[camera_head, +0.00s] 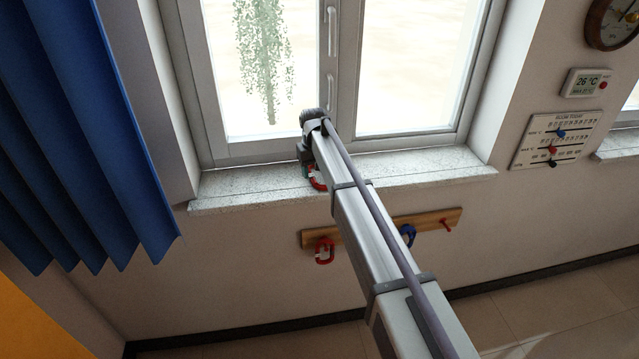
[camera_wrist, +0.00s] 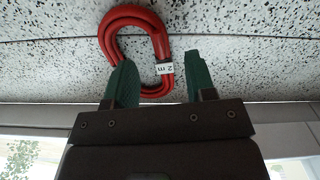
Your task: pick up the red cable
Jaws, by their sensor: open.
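A red cable (camera_wrist: 160,42), coiled into a loop with a white label, lies on the speckled window sill (camera_wrist: 240,50). In the head view the red cable (camera_head: 318,180) shows on the sill, partly hidden by my arm. My gripper (camera_wrist: 159,60) is open, with its green fingers at the coil. In the wrist view the left finger overlaps the loop's opening and the right finger is just right of the coil. The labelled strand shows between the fingers. Whether a finger touches the cable, I cannot tell. In the head view my gripper (camera_head: 308,168) is mostly hidden behind my arm.
A wooden peg rail (camera_head: 350,231) on the wall below holds another red cable (camera_head: 324,252) and a blue cable (camera_head: 408,236). The window frame (camera_head: 400,145) rises behind the sill. A blue curtain (camera_head: 80,150) hangs at the left. The sill to the right is clear.

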